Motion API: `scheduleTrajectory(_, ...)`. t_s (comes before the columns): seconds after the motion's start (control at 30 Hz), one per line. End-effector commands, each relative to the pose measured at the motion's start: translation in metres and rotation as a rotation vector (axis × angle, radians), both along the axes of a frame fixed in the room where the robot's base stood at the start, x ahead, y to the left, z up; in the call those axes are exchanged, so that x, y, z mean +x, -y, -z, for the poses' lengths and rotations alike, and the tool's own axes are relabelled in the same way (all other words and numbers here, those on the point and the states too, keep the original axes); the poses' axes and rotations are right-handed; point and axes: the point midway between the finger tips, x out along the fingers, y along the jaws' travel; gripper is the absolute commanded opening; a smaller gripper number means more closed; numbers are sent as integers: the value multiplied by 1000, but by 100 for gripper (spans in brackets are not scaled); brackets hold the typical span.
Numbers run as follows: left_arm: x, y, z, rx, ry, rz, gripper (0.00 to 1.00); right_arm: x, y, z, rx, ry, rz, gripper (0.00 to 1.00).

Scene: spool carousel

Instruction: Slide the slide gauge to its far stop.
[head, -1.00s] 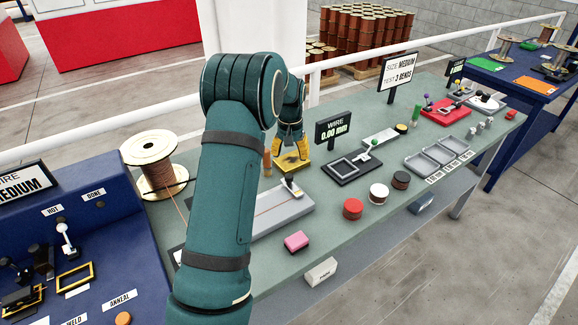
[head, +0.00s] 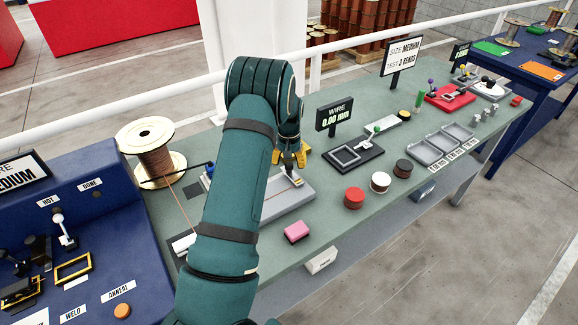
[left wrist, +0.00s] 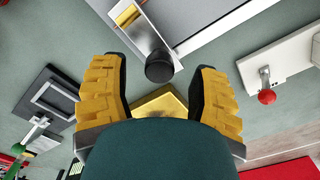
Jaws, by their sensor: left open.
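What looks like the slide gauge is a long pale grey rail (head: 275,205) on the green bench, with a small carriage (head: 293,179) at its far right end. In the left wrist view the carriage carries a dark round knob (left wrist: 159,66). My left gripper (head: 293,160) is pointed down over that end of the rail. In the left wrist view its yellow fingers stand open, one on each side of the knob, with visible gaps. A yellow block (left wrist: 160,103) shows past the knob, partly hidden by the gripper. My arm hides the rail's near left part. My right gripper is out of view.
A dark gauge with a green-knobbed lever (head: 355,155) and a wire display (head: 334,116) stand right of the gripper. A pink block (head: 297,232) and a red round piece (head: 354,198) lie in front. A wire spool (head: 155,150) stands left. A white rail runs behind the bench.

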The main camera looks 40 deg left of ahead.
Motion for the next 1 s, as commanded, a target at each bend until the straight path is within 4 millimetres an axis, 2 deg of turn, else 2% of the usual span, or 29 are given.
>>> scheduleTrajectory(0.1,0,0,14,-1,0,0,61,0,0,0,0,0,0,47)
scheduleTrajectory(0.2,1,0,20,0,1,1,61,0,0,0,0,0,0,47)
scheduleTrajectory(0.57,1,0,23,0,1,1,59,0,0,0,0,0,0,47)
scheduleTrajectory(0.6,1,0,23,0,1,1,45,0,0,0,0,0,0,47)
scheduleTrajectory(0.73,1,0,22,0,1,1,0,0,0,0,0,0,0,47)
scheduleTrajectory(1.0,-6,-2,22,-1,0,-1,0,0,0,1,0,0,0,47)
